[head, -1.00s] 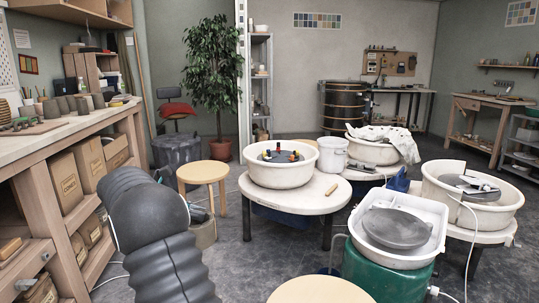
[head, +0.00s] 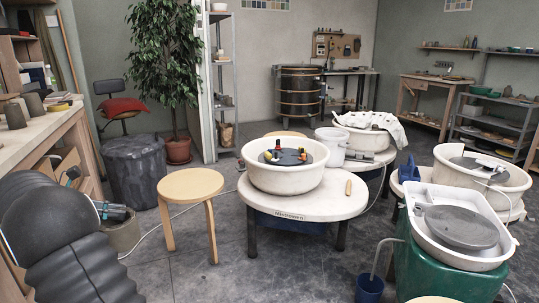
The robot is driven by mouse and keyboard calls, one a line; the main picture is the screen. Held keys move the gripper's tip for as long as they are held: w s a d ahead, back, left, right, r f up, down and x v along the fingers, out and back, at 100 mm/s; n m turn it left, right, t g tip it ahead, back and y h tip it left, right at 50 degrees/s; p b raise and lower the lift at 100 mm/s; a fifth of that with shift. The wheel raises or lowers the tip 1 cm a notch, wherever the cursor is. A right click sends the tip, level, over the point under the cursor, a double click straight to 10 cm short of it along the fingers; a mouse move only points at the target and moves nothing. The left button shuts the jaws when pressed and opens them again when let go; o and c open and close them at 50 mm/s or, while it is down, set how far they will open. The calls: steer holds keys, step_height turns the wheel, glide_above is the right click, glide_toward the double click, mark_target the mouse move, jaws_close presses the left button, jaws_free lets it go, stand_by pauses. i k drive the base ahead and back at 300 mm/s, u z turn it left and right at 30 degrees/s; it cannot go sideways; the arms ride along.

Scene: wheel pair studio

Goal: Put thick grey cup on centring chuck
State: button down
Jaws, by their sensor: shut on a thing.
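The centring chuck (head: 287,157) appears to be the dark disc with red, yellow and orange pads on the wheel in the round white basin (head: 257,179), near the middle of the head view. Nothing stands on the disc apart from these pads. Grey cups (head: 14,116) stand on the left bench, but I cannot tell whether one is the thick cup of the task.
A round wooden stool (head: 191,184) stands left of the wheel table (head: 315,205). A white tray wheel on a green base (head: 440,265) is at the right, with a blue bucket (head: 369,289) beside it. Grey floor (head: 215,275) between them is clear.

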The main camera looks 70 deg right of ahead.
mark_target(285, 156)
steer(key=z, duration=2.05)
steer(key=i, duration=2.7)
steer(key=u, duration=0.4)
